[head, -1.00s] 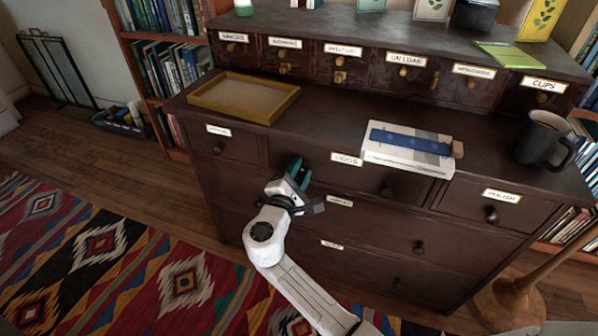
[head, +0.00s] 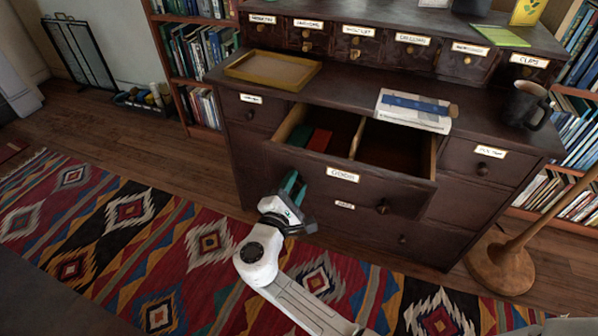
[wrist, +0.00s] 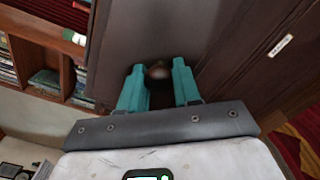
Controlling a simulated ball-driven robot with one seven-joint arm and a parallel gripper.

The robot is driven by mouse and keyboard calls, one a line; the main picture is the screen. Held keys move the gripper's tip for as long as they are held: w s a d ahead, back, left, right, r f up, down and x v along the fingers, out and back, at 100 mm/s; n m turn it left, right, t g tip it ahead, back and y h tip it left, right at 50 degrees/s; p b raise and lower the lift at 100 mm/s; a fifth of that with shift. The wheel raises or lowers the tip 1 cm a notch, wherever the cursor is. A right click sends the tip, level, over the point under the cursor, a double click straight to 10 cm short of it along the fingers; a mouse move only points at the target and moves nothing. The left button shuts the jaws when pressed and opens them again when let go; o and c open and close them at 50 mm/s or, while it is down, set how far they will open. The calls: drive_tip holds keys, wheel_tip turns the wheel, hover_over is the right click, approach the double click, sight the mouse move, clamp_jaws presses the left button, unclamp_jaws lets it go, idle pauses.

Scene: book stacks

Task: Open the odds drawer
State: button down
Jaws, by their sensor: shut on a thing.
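The odds drawer (head: 398,192) is the wide middle drawer in the top row of the dark wooden cabinet, with a white label on its front. It stands pulled well out, showing a divided inside with a red item and a green item in the left compartment. My gripper (head: 291,186) is at the left part of the drawer front in the head view. In the wrist view its teal fingers (wrist: 159,88) are shut on the round dark knob (wrist: 159,71). In the head view the gripper hides that knob; the drawer's right knob (head: 382,207) is free.
On the cabinet top are a yellow tray (head: 273,87), a white book with a blue band (head: 414,110) and a dark mug (head: 527,104). A wooden stand (head: 499,268) is on the floor at right.

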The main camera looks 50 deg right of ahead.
drive_tip(key=p+v, duration=0.2)
drive_tip(key=v, duration=0.9)
drive_tip(key=shift+a, duration=0.15)
drive_tip(key=c, duration=0.8)
unclamp_jaws()
drive_tip(key=shift+a, duration=0.1)
drive_tip(key=p+v, duration=0.1)
drive_tip(key=v, duration=0.9)
drive_tip(key=shift+s+a, duration=0.15)
drive_tip(key=shift+a, duration=0.1)
